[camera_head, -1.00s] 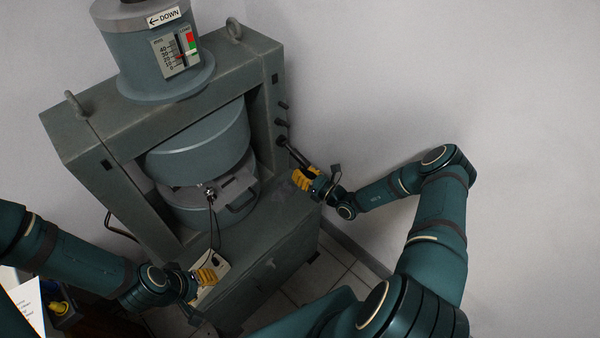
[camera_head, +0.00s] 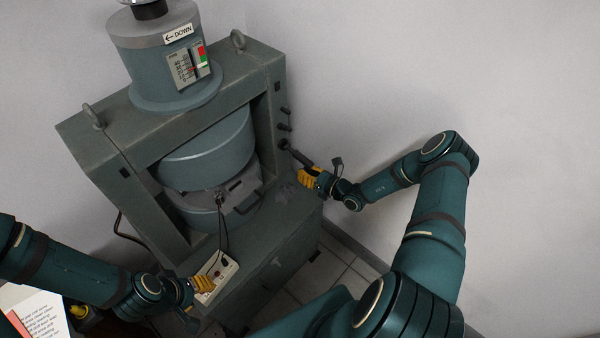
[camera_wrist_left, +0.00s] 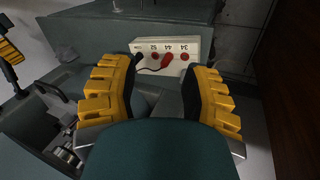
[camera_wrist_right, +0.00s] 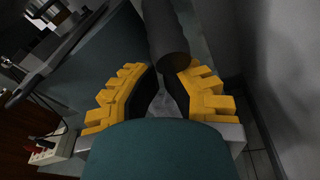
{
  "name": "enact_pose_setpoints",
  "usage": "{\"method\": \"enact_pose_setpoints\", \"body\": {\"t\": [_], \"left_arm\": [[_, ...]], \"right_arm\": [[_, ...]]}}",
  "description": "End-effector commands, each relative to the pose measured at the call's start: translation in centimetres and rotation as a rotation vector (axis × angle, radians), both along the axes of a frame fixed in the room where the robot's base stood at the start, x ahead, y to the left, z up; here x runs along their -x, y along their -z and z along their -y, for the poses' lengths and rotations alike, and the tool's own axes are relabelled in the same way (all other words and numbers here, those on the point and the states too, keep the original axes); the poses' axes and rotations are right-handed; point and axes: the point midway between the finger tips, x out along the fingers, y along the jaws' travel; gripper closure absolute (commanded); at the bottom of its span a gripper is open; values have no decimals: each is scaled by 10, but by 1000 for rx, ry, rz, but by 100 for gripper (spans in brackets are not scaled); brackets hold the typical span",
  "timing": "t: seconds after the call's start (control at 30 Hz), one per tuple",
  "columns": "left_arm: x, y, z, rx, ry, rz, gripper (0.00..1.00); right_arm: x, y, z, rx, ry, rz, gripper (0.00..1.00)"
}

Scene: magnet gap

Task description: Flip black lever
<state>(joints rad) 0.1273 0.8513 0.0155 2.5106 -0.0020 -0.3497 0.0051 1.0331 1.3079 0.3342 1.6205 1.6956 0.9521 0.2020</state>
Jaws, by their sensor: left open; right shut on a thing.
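The black lever (camera_head: 299,155) sticks out from the right side of the grey magnet frame, below several short dark knobs, and slopes down to the right. Its dark round end (camera_wrist_right: 172,60) shows large in the right wrist view. My right gripper (camera_head: 311,177), with yellow fingers, is shut on the lever near its outer end; the fingers hide part of the grip. My left gripper (camera_head: 203,284) is open and empty in front of a white socket box (camera_head: 218,270). In the left wrist view its two yellow fingers frame that box (camera_wrist_left: 197,46).
The grey magnet frame (camera_head: 110,150) holds a round magnet body (camera_head: 210,150) with a gap. Cables run from the gap to the socket box. A wall stands at the right. A printed sheet (camera_head: 38,312) lies lower left.

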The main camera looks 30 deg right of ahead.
Motion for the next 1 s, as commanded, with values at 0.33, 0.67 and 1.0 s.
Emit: {"method": "enact_pose_setpoints", "body": {"t": [0.33,0.67,1.0], "left_arm": [[-14,-65,-2,-7,-25,30,53],[-21,-116,-5,-5,-39,50,53],[-20,-133,-6,-1,-37,48,53]], "right_arm": [[6,-38,11,85,-3,-232,100],[9,-64,12,177,-3,-495,100],[7,-80,11,226,0,-647,100]]}}
